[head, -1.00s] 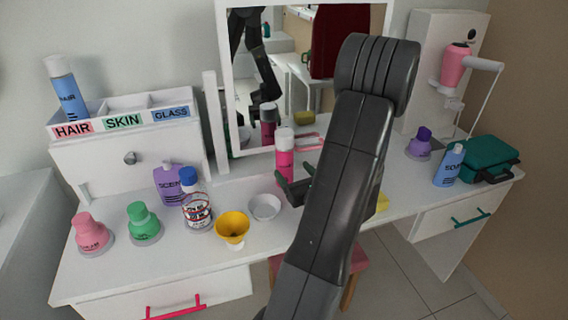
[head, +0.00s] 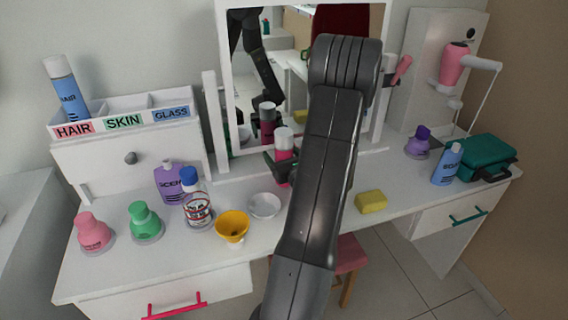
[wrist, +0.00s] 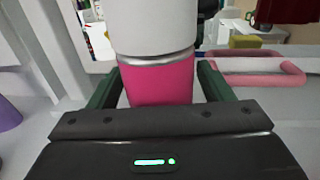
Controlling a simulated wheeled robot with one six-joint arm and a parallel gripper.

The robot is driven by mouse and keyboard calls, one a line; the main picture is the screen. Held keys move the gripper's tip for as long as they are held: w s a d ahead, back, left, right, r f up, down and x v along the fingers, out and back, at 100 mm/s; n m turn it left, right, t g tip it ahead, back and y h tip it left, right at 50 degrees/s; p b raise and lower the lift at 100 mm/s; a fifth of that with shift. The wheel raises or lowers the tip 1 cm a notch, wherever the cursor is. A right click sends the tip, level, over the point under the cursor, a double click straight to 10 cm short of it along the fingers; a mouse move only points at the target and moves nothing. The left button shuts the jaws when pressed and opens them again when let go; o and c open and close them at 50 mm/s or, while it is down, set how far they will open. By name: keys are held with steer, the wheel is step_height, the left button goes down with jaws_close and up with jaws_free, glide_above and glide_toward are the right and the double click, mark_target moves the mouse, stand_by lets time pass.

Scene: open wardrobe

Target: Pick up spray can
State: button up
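The spray can (head: 284,167) is pink with a white cap and stands upright on the dressing table, in front of the mirror. It fills the middle of the wrist view (wrist: 160,82), where its lower part is hidden behind my gripper's body. My gripper (wrist: 158,78) is around the can, with one dark green finger on each side. The fingers look open, with at most a narrow gap to the can; contact is not clear. In the head view my arm hides part of the gripper.
A white bowl (head: 264,206), a yellow cup (head: 232,228) and several bottles stand left of the can. A yellow sponge (head: 371,202) lies to the right. The mirror (head: 243,90) stands close behind.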

steer(key=c, duration=1.1)
steer(key=shift+c, duration=0.2)
